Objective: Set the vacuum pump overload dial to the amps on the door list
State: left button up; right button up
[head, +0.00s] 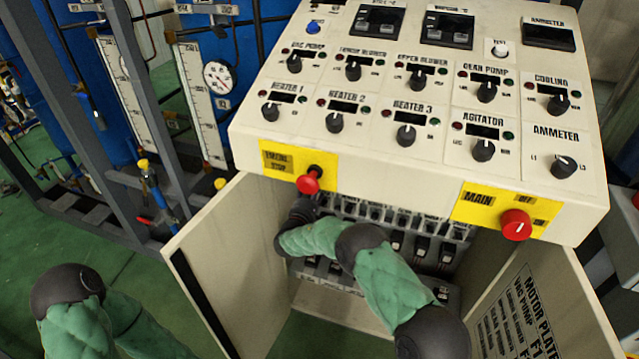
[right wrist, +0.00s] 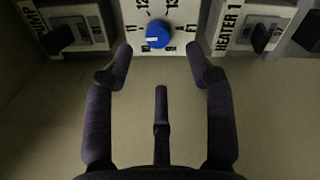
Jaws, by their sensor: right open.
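In the right wrist view a blue dial (right wrist: 158,37) sits on a white numbered scale, with a short white mark on its left side. My right gripper (right wrist: 160,58) is open, its fingertips below and either side of the dial, apart from it. In the head view my right arm reaches into the open cabinet (head: 365,298) at its left side; the dial cannot be made out there. The door list (head: 513,312) is on the inside of the right door, headed MOTOR PLATE, with a VAC PUMP line; its amps are cut off or unreadable. My left gripper is out of view.
Neighbouring units flank the dial, one labelled HEATER 1 (right wrist: 228,30). The open left door (head: 222,265) stands beside my right arm. Above the opening are a red emergency knob (head: 310,180) and a red main switch (head: 516,225). Below the dial the panel is bare.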

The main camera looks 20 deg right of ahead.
jog(key=v, duration=0.5)
jog(key=shift+f, duration=0.1)
dwell(0.4)
